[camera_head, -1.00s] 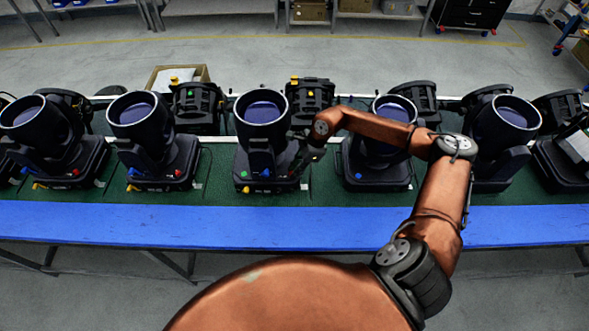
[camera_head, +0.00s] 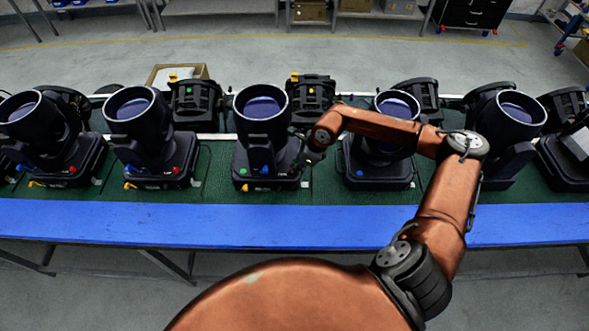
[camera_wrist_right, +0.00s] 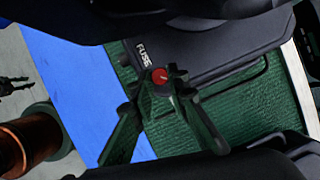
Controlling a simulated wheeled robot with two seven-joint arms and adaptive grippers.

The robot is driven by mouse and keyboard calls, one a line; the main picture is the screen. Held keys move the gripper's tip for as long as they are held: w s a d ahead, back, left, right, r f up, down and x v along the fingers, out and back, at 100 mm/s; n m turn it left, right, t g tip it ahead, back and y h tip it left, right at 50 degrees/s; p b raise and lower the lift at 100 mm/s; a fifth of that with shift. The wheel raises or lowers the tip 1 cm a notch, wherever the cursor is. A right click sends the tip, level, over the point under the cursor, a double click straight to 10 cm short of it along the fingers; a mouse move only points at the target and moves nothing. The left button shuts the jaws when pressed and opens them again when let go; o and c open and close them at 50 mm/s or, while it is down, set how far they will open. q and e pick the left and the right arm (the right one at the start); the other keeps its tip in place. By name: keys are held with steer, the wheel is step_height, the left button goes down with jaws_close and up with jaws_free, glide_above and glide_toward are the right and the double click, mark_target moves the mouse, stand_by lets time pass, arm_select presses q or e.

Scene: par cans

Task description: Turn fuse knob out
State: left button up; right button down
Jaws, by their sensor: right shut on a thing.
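The par can in front of my right arm (camera_head: 262,140) stands upright on the green belt, its round lens tilted up. In the right wrist view its dark base carries a white FUSE label (camera_wrist_right: 144,53) beside the red round fuse knob (camera_wrist_right: 159,76), whose face shows a thin light line. My right gripper (camera_wrist_right: 160,82) has its fingers on either side of the knob, shut on it. In the head view the right gripper (camera_head: 303,158) is at the can's right side, partly hidden, and the knob cannot be made out there. My left gripper is not in view.
Similar par cans stand on both sides, one to the left (camera_head: 140,130) and one behind my right forearm (camera_head: 375,165). A blue rail (camera_head: 200,222) runs along the front of the green belt. An open cardboard box (camera_head: 160,73) sits behind.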

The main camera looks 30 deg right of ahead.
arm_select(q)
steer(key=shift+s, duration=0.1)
arm_select(e)
steer(key=shift+w+r, duration=0.1)
steer(key=shift+r, duration=0.05)
steer(key=c, duration=2.2)
jaws_free()
steer(key=shift+o, duration=0.2)
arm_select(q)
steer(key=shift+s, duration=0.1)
arm_select(e)
steer(key=v, duration=1.2)
